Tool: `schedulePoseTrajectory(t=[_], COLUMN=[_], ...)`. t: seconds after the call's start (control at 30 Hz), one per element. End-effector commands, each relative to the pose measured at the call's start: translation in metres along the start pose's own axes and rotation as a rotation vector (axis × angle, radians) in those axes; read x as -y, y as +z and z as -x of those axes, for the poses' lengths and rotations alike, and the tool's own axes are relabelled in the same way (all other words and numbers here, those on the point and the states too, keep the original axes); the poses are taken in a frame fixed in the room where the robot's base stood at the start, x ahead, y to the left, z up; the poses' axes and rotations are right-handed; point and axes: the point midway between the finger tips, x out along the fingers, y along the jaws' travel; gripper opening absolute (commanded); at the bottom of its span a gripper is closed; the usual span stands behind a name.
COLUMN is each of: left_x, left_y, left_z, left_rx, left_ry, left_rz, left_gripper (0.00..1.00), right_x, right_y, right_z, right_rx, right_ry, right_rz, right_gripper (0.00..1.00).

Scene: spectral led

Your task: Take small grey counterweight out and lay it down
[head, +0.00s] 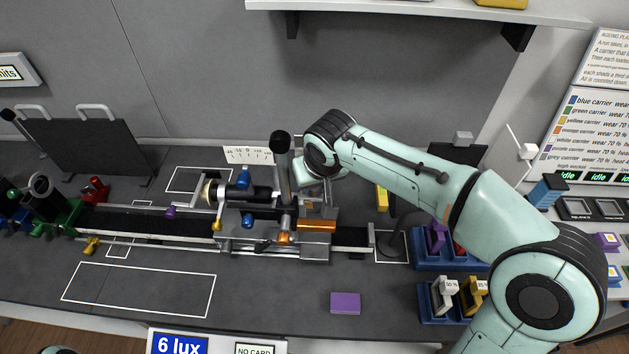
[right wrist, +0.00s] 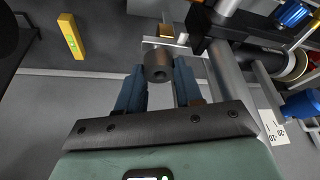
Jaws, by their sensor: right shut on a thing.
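A small dark grey cylinder (right wrist: 158,64), which looks like the counterweight, sits between the blue fingers of my right gripper (right wrist: 157,76) in the right wrist view. The gripper is shut on it. A metal bracket (right wrist: 168,42) lies just beyond it; I cannot tell whether the cylinder still touches it. In the head view my right arm reaches to the back of the bench carriage (head: 315,243), and its wrist hides the fingers and the counterweight.
A tall black-topped post (head: 281,145) stands close left of my right wrist. A yellow block (head: 382,198) lies to its right. A purple block (head: 345,303) lies on the front bench top. Blue holders (head: 425,264) stand at right. An outlined area (head: 140,290) at front left is clear.

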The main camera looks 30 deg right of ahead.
Motion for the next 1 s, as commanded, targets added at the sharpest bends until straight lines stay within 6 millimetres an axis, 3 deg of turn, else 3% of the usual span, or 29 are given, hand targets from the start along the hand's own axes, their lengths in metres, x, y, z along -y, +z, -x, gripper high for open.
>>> schedulePoseTrajectory(t=[1.0], left_x=[-0.009], left_y=[-0.005], left_z=[0.020], left_rx=[-0.010], left_ry=[0.004], left_rz=[-0.004], left_gripper=[0.43], right_x=[0.000], right_y=[-0.011], right_z=[0.024], right_rx=[-0.003], right_ry=[-0.001], right_rz=[0.000], right_gripper=[0.00])
